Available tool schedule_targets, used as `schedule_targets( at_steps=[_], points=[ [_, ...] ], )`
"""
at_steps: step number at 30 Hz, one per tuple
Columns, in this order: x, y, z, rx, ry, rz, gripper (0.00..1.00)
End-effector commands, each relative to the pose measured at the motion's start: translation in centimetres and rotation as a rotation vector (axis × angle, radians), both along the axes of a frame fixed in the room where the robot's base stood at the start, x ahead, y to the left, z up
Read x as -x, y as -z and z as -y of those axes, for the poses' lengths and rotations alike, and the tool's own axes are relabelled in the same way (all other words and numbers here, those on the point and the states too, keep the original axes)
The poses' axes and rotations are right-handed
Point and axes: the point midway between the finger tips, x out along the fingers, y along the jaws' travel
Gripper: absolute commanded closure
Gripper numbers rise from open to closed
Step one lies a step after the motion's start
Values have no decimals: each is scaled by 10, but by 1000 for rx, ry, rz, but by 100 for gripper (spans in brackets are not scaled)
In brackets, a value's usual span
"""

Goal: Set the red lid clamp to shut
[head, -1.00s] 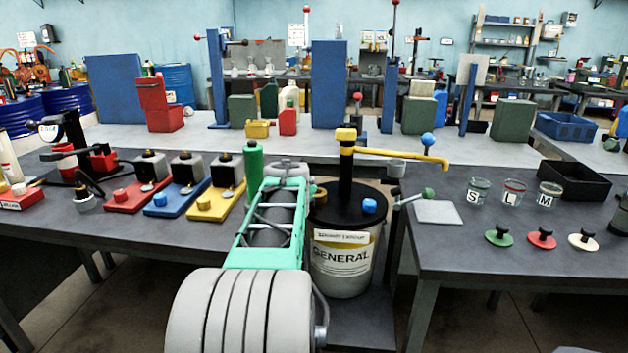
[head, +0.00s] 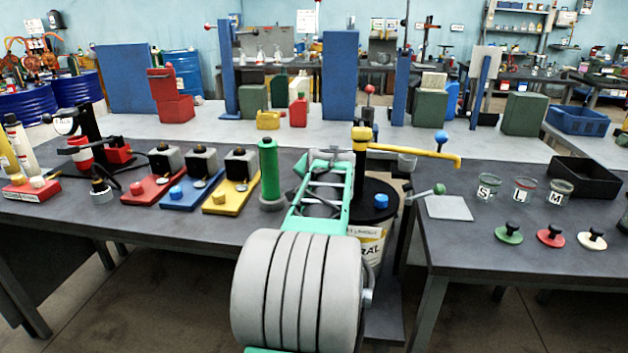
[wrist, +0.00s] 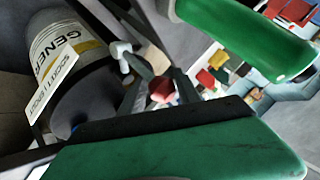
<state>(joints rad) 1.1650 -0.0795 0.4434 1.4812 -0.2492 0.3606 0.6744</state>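A red base plate (head: 152,188) on the left table carries a grey block, a black part and a red knob. I take this to be the red lid clamp. It is too small to tell whether it is open or shut. Blue (head: 190,194) and yellow (head: 228,199) plates of the same build stand to its right. In the head view my arm hides my gripper. In the wrist view the green fingers of my gripper (wrist: 250,95) are wide apart, with nothing held between them. A small red object (wrist: 161,90) shows beyond the fingers; I cannot tell what it is.
A green post (head: 269,172) stands right of the yellow plate. The GENERAL drum (wrist: 70,60) is near my gripper, partly behind my arm in the head view. Jars and lids (head: 509,233) sit on the right table. A black tray (head: 580,182) stands behind them.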

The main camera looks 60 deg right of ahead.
Motion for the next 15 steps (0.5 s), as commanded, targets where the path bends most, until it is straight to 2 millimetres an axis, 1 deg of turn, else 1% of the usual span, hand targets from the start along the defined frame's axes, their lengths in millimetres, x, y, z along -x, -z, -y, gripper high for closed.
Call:
schedule_targets(
  at_steps=[1, 5, 12, 15],
  points=[
    [0, 1, 0, 0, 1, -1, 57],
    [1, -1, 1, 3, 2, 1, 46],
    [2, -3, 2, 7, 4, 1, 45],
    [5, -8, -2, 8, 3, 2, 45]
  ],
)
